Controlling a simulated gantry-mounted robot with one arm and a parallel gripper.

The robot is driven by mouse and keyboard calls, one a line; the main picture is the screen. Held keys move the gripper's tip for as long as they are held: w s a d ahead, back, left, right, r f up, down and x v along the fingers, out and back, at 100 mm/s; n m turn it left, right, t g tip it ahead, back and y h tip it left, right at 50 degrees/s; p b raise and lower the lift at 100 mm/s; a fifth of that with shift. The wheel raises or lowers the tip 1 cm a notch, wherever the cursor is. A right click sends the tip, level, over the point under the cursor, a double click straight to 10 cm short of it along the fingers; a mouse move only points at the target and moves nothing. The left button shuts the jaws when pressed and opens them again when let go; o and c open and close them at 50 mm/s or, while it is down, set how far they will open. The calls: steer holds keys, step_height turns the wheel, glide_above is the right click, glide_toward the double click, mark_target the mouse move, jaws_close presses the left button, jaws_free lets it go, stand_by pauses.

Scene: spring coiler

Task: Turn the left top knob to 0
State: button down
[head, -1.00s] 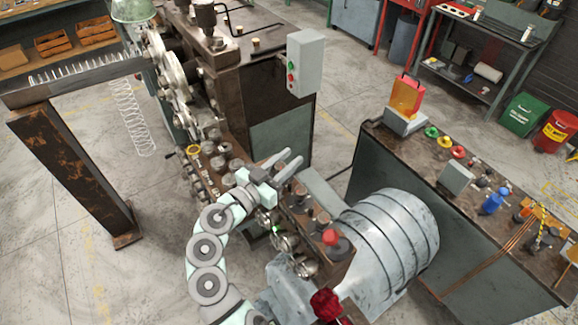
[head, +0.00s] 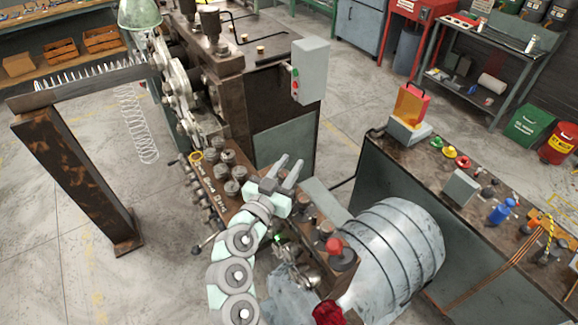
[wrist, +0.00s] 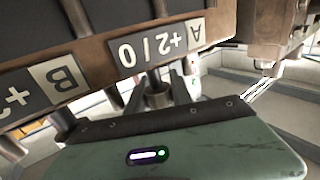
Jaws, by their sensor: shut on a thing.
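My gripper (head: 289,165) reaches over the brown machine block in the head view, among its several dark knobs. The wrist view shows the two grey fingers on either side of a dark round knob (wrist: 157,96), shut on it. This knob is beside a plate (wrist: 160,44) marked "A +2/0", which appears upside down. A second plate (wrist: 42,88) marked "B" lies to its left. In the head view the held knob cannot be made out behind the fingers. The knob's pointer or setting cannot be read.
A row of grey knobs (head: 229,172) stands just left of my gripper. A red-topped knob (head: 334,245) and a large grey ribbed drum (head: 392,250) are to the right. A grey control box (head: 309,70) rises behind. A workbench (head: 455,215) stands further right.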

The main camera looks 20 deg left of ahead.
mark_target(280, 179)
steer(key=c, duration=1.1)
jaws_free()
steer(key=s+b, duration=0.1)
steer(key=s, duration=0.5)
steer(key=s+a+b, duration=0.1)
steer(key=s, duration=0.3)
steer(key=shift+a+b, duration=0.1)
steer(key=shift+b, duration=0.2)
steer(key=shift+s, duration=0.4)
